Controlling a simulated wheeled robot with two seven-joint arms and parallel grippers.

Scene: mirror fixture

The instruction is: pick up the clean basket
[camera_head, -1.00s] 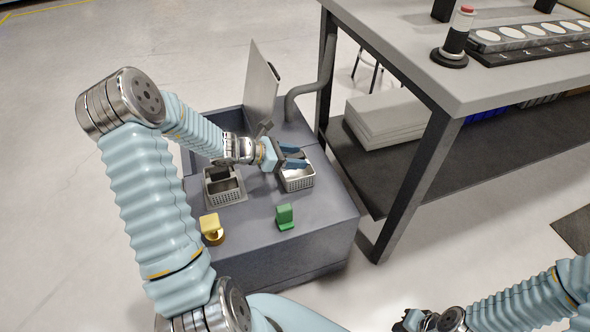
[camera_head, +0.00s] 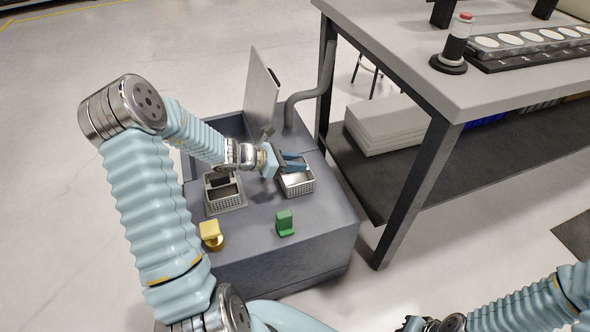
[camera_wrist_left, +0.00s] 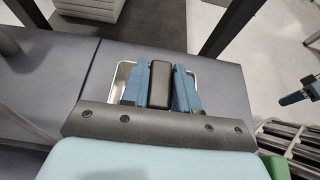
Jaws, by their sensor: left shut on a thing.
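Two small perforated metal baskets are on the grey cabinet. The right basket (camera_head: 298,184), bright inside, is at my left gripper (camera_head: 294,163). The left basket (camera_head: 225,197) sits in a square frame and looks darker inside. My left gripper's blue fingers are shut on the right basket. In the left wrist view the fingers (camera_wrist_left: 160,88) have a black block between them, perhaps the basket's handle, and the silver rim (camera_wrist_left: 122,76) shows beside them. I cannot tell whether the basket is off the surface. My right gripper (camera_head: 414,324) is partly cut off at the bottom edge.
A yellow piece (camera_head: 211,232) and a green piece (camera_head: 285,223) stand at the cabinet's front. An upright panel (camera_head: 262,90) rises behind the baskets. A workbench (camera_head: 420,50) with a dark leg stands close on the right. The cabinet top between the baskets and the green piece is clear.

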